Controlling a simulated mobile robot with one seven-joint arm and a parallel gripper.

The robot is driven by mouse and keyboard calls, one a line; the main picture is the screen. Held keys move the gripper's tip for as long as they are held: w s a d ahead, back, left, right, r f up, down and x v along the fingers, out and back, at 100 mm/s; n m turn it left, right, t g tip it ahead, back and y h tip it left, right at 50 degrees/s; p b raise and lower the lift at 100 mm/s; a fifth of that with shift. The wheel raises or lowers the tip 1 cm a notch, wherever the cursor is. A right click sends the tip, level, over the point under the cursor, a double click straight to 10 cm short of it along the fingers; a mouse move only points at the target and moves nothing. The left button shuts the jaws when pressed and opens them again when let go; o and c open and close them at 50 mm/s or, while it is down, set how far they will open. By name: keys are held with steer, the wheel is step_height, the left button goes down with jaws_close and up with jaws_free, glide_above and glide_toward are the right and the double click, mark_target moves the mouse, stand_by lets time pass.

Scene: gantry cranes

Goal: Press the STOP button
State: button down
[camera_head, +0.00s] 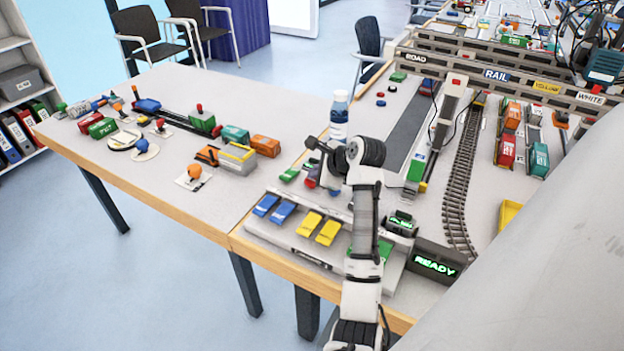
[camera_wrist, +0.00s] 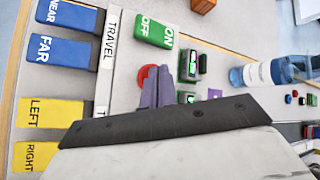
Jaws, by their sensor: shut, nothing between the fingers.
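A round red button (camera_wrist: 145,76) shows on the grey control panel (camera_wrist: 125,75) in the wrist view, with no readable label. My gripper (camera_wrist: 158,72) is shut and empty, its fingertips just right of the red button and covering part of it. I cannot tell whether they touch it. In the head view a bit of red (camera_head: 310,183) shows below my gripper, mostly hidden by the wrist and fingers.
Beside it are a green ON/OFF rocker (camera_wrist: 155,28), blue NEAR and FAR keys (camera_wrist: 62,50) and yellow LEFT and RIGHT keys (camera_wrist: 48,112). A bottle (camera_head: 339,115) stands behind my wrist. A lit READY display (camera_head: 436,265) sits at right.

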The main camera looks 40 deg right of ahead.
steer(key=shift+f, duration=0.4)
stand_by(0.5)
steer(key=shift+r+p, duration=0.1)
steer(key=shift+p, duration=0.2)
steer(key=shift+r+p, duration=0.75)
steer(key=shift+p, duration=0.4)
steer(key=shift+r, duration=0.1)
step_height(320, 180, up, 5)
steer(key=p, duration=0.6)
